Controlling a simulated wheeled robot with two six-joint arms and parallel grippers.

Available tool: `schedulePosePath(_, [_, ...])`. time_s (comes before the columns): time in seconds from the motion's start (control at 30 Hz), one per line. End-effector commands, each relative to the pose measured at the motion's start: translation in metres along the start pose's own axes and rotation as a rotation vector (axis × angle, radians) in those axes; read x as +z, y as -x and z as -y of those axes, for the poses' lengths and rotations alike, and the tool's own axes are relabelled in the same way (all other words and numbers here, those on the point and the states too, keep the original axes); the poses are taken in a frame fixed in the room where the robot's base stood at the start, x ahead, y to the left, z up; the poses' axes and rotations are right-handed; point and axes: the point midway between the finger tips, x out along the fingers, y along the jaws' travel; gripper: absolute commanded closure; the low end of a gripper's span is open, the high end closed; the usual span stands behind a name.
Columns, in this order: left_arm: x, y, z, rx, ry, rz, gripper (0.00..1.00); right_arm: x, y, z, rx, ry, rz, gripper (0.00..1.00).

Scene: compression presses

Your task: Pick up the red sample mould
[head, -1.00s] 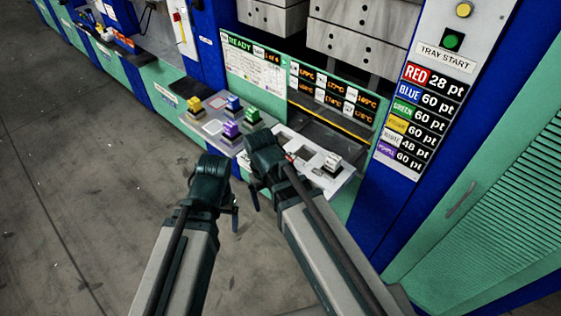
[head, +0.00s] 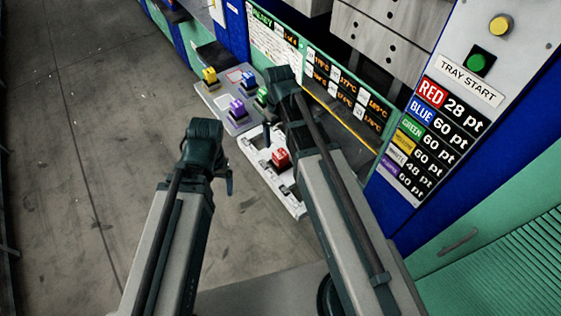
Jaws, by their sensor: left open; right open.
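The red sample mould (head: 280,158) sits on the white tray (head: 292,203) at the front of the press, just left of my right forearm. My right gripper (head: 267,132) is open above the far part of the white tray, beyond the red mould and apart from it. My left gripper (head: 228,182) is open over the floor to the left of the tray, also apart from the red mould. Part of the tray is hidden behind my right arm.
Beside the white tray, a grey tray (head: 238,127) carries a yellow mould (head: 209,76), a blue mould (head: 248,80), a purple mould (head: 237,108) and a green mould (head: 262,96). The press display (head: 345,92) and button panel (head: 470,80) stand to the right. The floor at left is clear.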

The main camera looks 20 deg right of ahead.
Motion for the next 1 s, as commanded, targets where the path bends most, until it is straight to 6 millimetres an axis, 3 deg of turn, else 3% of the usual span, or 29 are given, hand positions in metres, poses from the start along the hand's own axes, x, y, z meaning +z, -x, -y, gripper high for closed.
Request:
schedulePosePath(0.17, [-0.001, -0.014, -0.001, 0.000, 0.000, 0.000, 0.13, 0.000, -0.015, 0.000, 0.000, 0.000, 0.000, 0.07])
schedulePosePath(0.63, [-0.005, -0.079, -0.008, 0.000, 0.002, 0.000, 0.13, 0.000, -0.080, -0.001, 0.000, -0.001, 0.000, 0.07])
schedulePosePath(1.0, [-0.005, -0.087, -0.008, 0.000, 0.003, 0.000, 0.13, -0.001, -0.088, -0.001, 0.000, -0.001, 0.000, 0.07])
